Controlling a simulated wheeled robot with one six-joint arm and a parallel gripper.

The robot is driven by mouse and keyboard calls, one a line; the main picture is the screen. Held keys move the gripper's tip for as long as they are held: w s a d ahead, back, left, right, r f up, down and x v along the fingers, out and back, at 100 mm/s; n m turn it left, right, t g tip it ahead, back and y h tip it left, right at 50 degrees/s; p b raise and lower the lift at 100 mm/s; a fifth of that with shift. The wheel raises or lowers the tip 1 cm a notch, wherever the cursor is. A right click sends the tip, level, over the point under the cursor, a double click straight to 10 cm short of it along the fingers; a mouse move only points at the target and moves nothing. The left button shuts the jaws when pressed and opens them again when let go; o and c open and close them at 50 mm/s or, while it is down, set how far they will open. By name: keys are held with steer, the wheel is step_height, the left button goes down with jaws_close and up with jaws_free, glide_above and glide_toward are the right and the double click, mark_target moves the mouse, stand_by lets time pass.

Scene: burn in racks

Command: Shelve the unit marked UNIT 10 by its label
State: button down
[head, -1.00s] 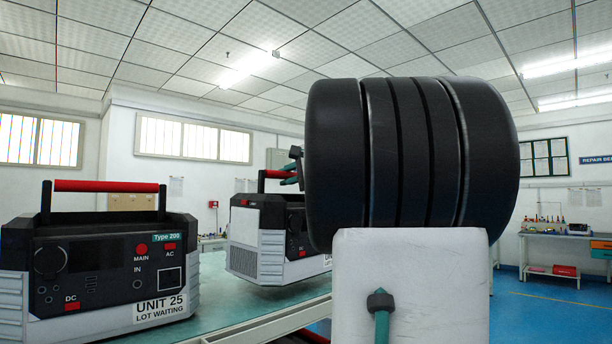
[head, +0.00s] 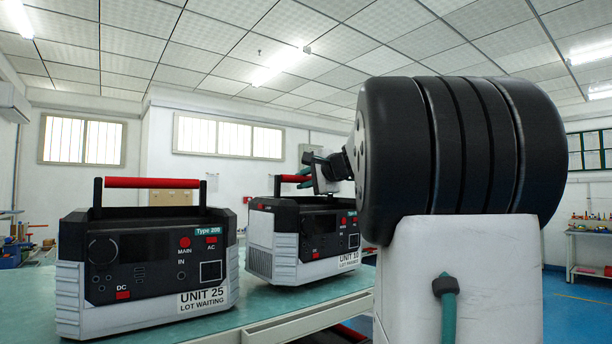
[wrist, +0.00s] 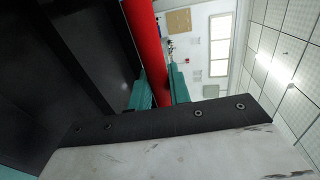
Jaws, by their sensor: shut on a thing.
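The unit marked UNIT 10 (head: 291,262) is a black and white box with a red top handle, right of centre in the head view. Its label (head: 349,259) reads UNIT 10, with a smaller line that seems to say LOT PASSED. My gripper (head: 284,180) is at its handle, partly hidden by my arm. In the wrist view, my gripper's teal fingers (wrist: 160,92) are shut on the red handle (wrist: 148,45), one on each side. The unit's right side is hidden behind my arm. I cannot tell whether its base touches the table.
A similar unit marked UNIT 25, LOT WAITING (head: 148,268), stands close on the left on the green table (head: 262,306). My arm blocks much of the right. A workbench (head: 592,236) stands far right, with open blue floor before it. No shelf is clearly visible.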

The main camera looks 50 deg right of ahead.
steer(key=shift+a+f, duration=0.1)
steer(key=shift+f, duration=0.35)
steer(key=c, duration=1.3)
jaws_free()
steer(key=shift+f, duration=0.45)
steer(key=v, duration=0.8)
steer(key=shift+a, duration=0.15)
steer(key=shift+w, duration=0.1)
